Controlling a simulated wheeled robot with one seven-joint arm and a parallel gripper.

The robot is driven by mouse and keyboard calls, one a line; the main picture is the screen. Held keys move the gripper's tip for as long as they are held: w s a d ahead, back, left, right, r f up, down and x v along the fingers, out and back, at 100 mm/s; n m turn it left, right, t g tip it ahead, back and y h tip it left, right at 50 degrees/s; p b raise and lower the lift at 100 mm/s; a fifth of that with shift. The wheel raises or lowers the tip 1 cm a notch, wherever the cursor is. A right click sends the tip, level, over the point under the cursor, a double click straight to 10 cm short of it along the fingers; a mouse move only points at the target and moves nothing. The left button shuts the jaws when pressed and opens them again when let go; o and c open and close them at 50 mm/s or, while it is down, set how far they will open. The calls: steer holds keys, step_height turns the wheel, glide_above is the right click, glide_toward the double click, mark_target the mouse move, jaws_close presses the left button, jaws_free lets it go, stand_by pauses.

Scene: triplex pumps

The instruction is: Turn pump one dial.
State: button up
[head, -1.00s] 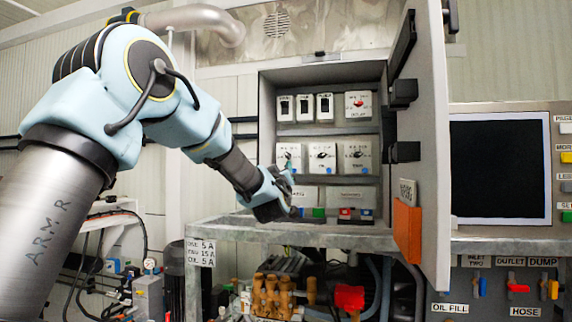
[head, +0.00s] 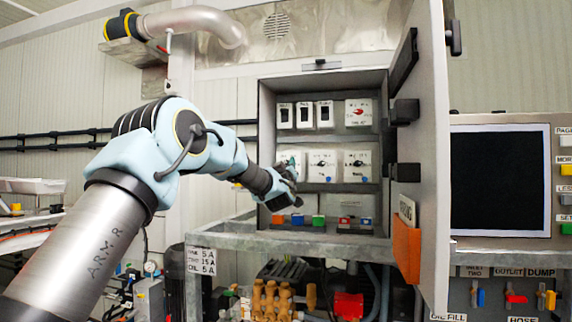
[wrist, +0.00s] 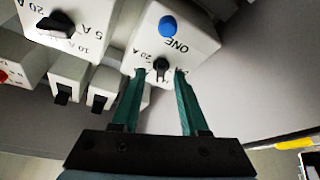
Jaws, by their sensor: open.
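The pump one dial (wrist: 161,66) is a small black knob on a white box (wrist: 195,45) marked ONE, with a round blue part (wrist: 168,26) on the same face. It shows upside down in the wrist view. My gripper (wrist: 160,75) is open, with its green fingertips on either side of the knob. I cannot tell whether they touch it. In the head view my gripper (head: 290,168) reaches into the left of the open cabinet's middle row and hides most of that box.
Two more dial boxes (head: 322,165) stand right of my gripper. Switches (head: 305,114) and a red-dial box (head: 358,112) fill the upper row. Coloured buttons (head: 318,221) lie below. The open cabinet door (head: 432,150) bounds the right side.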

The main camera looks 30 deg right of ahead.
jaws_close()
stand_by(0.3)
stand_by(0.3)
